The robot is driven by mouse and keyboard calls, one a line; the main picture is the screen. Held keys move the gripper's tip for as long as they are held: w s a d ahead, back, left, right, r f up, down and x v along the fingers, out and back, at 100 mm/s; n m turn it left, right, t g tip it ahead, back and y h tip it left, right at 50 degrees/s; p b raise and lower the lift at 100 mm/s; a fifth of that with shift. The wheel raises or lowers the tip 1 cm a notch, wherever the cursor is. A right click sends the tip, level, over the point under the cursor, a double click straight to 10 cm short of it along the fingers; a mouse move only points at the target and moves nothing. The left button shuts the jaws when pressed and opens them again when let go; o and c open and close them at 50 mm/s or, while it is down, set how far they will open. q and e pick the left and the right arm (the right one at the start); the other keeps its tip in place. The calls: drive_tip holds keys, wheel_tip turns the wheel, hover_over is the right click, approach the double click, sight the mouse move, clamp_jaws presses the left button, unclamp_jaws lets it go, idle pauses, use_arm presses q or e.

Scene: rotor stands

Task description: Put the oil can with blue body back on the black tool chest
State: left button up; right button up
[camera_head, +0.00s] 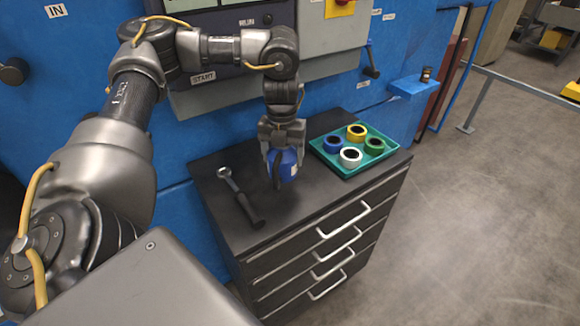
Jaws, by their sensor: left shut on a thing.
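The oil can with blue body (285,170) is at the middle of the black tool chest's top, between the jaws of my left gripper (281,163). My left gripper points down and is shut on the can. The can looks upright; its upper part is hidden by the gripper. I cannot tell whether its base touches the chest top. The black tool chest (290,228) stands against the blue machine wall, with several drawers with pale handles facing front. My right gripper is not in view.
A ratchet-like tool (240,196) lies on the chest top, left of the can. A teal tray (347,170) with several coloured tape rolls sits right of it. A blue wall shelf (414,86) holds a small dark jar (426,74).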

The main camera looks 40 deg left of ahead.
use_arm(q)
drive_tip(key=shift+w+f, duration=0.4)
drive_tip(key=shift+f, duration=0.25)
drive_tip(key=shift+w+d+f, duration=0.1)
drive_tip(key=shift+w+f, duration=0.5)
wheel_tip(320, 180, down, 3)
drive_tip(key=shift+w+r, duration=0.1)
drive_tip(key=shift+f, duration=0.35)
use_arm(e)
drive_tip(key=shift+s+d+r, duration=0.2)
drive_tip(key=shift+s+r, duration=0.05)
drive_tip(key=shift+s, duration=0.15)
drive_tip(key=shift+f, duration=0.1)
use_arm(q)
drive_tip(key=o, duration=1.5)
drive_tip(key=shift+f, duration=0.15)
drive_tip(key=shift+c, duration=0.2)
